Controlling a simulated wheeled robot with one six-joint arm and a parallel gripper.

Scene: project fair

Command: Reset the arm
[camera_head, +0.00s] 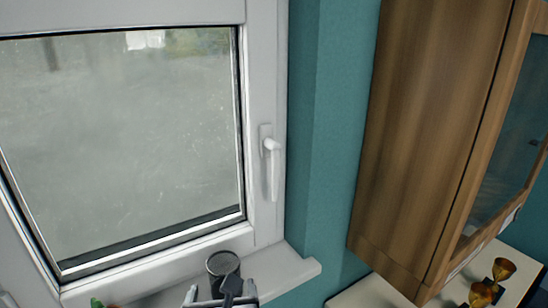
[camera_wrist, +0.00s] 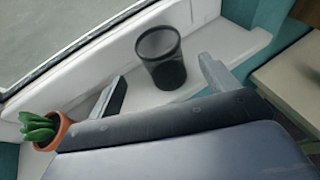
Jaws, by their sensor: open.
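My gripper (camera_head: 221,297) shows at the bottom edge of the head view, in front of the window sill. In the wrist view my gripper (camera_wrist: 163,92) has its two fingers wide apart and nothing between them that it grips. A dark mesh cup (camera_wrist: 163,60) stands on the white sill (camera_wrist: 225,38), beyond the fingers and seen through the gap between them. The cup also shows in the head view (camera_head: 223,264), just behind the gripper, its lower part hidden by it.
A potted succulent (camera_wrist: 44,132) stands on the sill at the left. A closed window with a white handle (camera_head: 271,165) is behind. A wooden cabinet (camera_head: 425,130) hangs at the right, above a pale surface with gold goblets (camera_head: 482,293).

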